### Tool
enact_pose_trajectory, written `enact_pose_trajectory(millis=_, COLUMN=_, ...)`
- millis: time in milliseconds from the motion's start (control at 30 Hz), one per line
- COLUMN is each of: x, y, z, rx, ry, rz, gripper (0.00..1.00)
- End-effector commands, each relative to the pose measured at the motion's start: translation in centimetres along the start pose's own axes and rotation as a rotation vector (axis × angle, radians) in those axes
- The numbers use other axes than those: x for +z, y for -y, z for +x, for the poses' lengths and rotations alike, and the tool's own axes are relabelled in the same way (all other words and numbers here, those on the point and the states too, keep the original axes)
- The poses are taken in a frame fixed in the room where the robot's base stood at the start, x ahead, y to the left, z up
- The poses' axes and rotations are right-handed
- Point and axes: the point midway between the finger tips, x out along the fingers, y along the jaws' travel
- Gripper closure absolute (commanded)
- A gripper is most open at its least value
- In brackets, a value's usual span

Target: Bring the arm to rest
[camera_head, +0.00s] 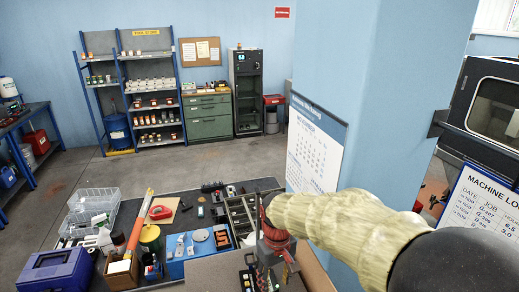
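My arm, in a pale yellow sleeve, reaches in from the lower right of the head view, past the blue pillar. My gripper (263,268) hangs below a red wrist part over the right side of the workbench. It is small and dark against the clutter there, and I cannot tell whether its fingers are open or shut, or whether it touches anything.
The workbench (127,215) is crowded: a blue toolbox (56,270), clear bins (92,202), a blue tray (178,268) and a divided grey tray (240,215). The blue pillar (375,90) with a white chart (315,148) stands close to my arm. Open floor (150,170) lies beyond.

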Motion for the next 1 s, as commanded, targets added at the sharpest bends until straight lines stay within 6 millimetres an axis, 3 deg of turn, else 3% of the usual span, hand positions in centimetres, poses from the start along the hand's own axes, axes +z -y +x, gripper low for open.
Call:
enact_pose_trajectory(millis=367, x=10.2, y=-0.9, z=0.7, rx=0.013, ry=-0.100, rz=0.187, gripper=0.56)
enact_pose_trajectory(millis=700, x=19.5, y=-2.4, z=4.2, rx=0.055, ry=-0.322, rz=0.361, gripper=0.56)
enact_pose_trajectory(millis=833, x=21.9, y=-2.9, z=5.5, rx=0.080, ry=-0.407, rz=0.405, gripper=0.56)
enact_pose_trajectory(millis=1000, x=23.0, y=-3.6, z=5.6, rx=0.107, ry=-0.492, rz=0.442, gripper=0.56)
